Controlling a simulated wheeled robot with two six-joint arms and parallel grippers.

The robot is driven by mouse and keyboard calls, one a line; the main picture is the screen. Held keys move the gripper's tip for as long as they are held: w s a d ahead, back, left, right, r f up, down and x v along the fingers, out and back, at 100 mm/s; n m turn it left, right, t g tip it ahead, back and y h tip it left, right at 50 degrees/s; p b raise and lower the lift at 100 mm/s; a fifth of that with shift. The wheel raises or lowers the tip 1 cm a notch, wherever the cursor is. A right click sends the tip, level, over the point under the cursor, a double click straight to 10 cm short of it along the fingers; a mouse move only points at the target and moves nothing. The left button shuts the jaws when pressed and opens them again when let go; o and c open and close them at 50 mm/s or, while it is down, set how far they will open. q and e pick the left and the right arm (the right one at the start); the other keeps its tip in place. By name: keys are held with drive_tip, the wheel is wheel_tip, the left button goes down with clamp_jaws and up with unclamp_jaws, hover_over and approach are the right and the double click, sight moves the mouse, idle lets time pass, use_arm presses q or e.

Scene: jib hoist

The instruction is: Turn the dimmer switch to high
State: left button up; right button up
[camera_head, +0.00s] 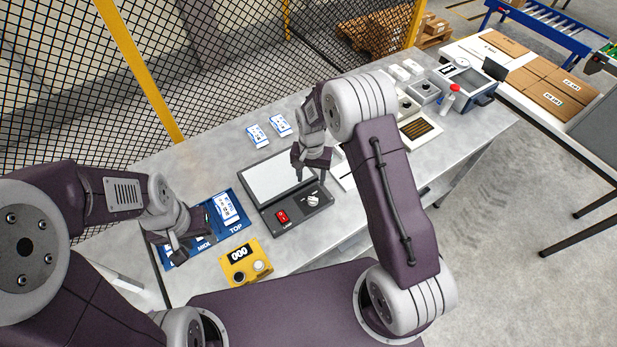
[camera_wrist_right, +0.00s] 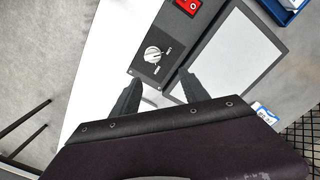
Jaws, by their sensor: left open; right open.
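The dimmer switch is a white round knob (camera_head: 313,200) on the dark front strip of a light panel (camera_head: 290,212). It also shows in the right wrist view (camera_wrist_right: 153,54), with small labels beside it that are too small to read surely. A red rocker switch (camera_head: 282,216) marked LAMP sits left of the knob. My right gripper (camera_head: 312,177) is open and empty, just behind and above the knob; in the right wrist view its two fingertips (camera_wrist_right: 160,84) are apart, short of the knob and not touching it. My left gripper (camera_head: 178,245) is open over the blue board.
The blue board (camera_head: 243,222) with cards lies left of the panel. A yellow counter box (camera_head: 245,262) stands in front of it. Two cards (camera_head: 269,130) lie behind. Boxes and a blue-grey case (camera_head: 478,98) stand at the table's right. A mesh fence (camera_head: 70,90) runs behind.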

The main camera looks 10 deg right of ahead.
sight(313, 199)
drive_tip(key=s, duration=0.2)
drive_tip(key=s+f+p, duration=0.1)
drive_tip(key=shift+s+d, duration=0.15)
drive_tip(key=shift+s, duration=0.2)
drive_tip(key=shift+s+f+p, duration=0.35)
drive_tip(key=shift+f+p, duration=0.1)
drive_tip(key=shift+f, duration=0.45)
drive_tip(key=w+f, duration=0.1)
drive_tip(key=f, duration=0.2)
drive_tip(key=w+f+p, duration=0.1)
drive_tip(key=f, duration=0.1)
drive_tip(key=shift+w+f, duration=0.3)
drive_tip(key=shift+w, duration=0.05)
drive_tip(key=shift+s+r, duration=0.3)
drive_tip(key=shift+s, duration=0.35)
drive_tip(key=shift+c, duration=0.3)
drive_tip(key=c, duration=0.5)
drive_tip(key=shift+w, duration=0.1)
drive_tip(key=c, duration=0.5)
drive_tip(key=shift+w+f, duration=0.1)
clamp_jaws()
use_arm(q)
drive_tip(key=s+r, duration=0.1)
drive_tip(key=r, duration=0.1)
drive_tip(key=s+r, duration=0.1)
drive_tip(key=shift+s+r, duration=0.4)
